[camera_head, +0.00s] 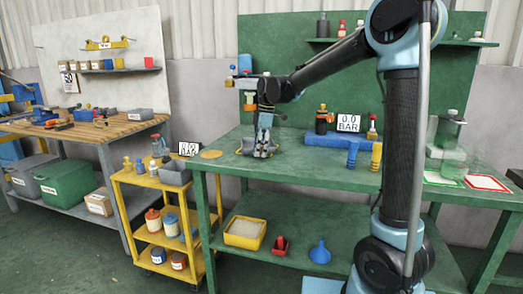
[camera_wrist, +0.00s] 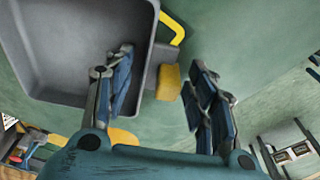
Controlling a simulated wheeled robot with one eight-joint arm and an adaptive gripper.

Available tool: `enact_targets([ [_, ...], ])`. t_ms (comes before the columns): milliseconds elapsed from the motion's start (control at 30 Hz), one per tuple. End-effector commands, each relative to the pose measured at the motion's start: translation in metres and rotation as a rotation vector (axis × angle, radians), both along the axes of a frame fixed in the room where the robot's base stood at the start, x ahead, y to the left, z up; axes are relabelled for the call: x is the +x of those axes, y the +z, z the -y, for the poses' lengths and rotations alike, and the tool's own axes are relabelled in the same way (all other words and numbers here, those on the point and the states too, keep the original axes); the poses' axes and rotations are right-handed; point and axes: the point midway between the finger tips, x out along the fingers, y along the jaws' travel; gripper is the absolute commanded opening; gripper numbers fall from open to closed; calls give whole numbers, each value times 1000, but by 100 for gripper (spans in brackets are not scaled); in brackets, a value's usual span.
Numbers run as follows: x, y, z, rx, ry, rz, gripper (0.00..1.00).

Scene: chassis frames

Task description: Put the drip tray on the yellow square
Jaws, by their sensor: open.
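The drip tray is a shallow grey tray with rounded corners. It lies on the green bench top and fills the upper left of the wrist view (camera_wrist: 85,50). A grey tab with a yellow block sticks out from its right side. In the head view the tray (camera_head: 244,147) is partly hidden behind my gripper (camera_head: 264,150). A yellow band, seemingly the yellow square (camera_wrist: 175,28), shows beside the tray's corner; the rest is hidden. My gripper (camera_wrist: 163,62) is open. Its left finger overlaps the tray's edge and its right finger is beyond the yellow block. I cannot tell whether they touch anything.
An orange disc (camera_head: 211,154) lies left of the tray. A blue block (camera_head: 340,141) with bottles stands at the back of the green bench (camera_head: 300,177). A red-edged square (camera_head: 487,183) and a green-edged one (camera_head: 442,178) lie at the right. A yellow cart (camera_head: 160,184) stands at the left.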

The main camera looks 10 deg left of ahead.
Motion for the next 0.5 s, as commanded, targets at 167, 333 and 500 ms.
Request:
enact_targets([
  [167, 0, 9, 2, 0, 0, 0, 51],
  [333, 2, 35, 5, 0, -1, 0, 51],
  [500, 4, 68, 10, 0, -1, 0, 51],
])
